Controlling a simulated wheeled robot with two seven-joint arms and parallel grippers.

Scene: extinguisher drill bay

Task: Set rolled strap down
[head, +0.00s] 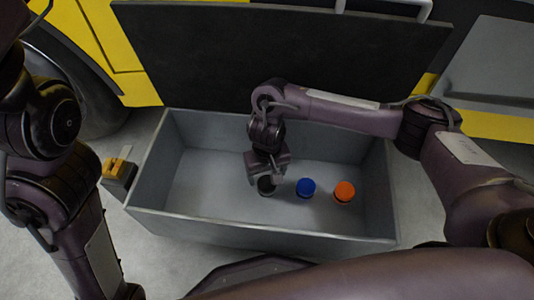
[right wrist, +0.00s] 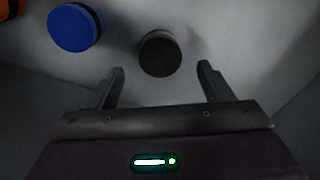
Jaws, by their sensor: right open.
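A dark, round rolled strap (head: 266,187) appears to sit on the floor of the grey bin (head: 200,226), left of a blue roll (head: 306,187) and an orange roll (head: 344,191). My right gripper (head: 267,177) reaches down into the bin just above the dark roll and partly hides it. In the right wrist view the gripper (right wrist: 161,68) is open. The dark roll (right wrist: 160,54) shows just beyond and between its fingertips, with a gap on each side. My left arm is at the left of the head view, and its gripper is out of the picture.
The bin's high walls surround the rolls, and its left half is bare. A yellow and dark block (head: 118,173) stands on the floor outside the bin's left end. A dark panel (head: 290,60) and a yellow vehicle (head: 108,40) stand behind.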

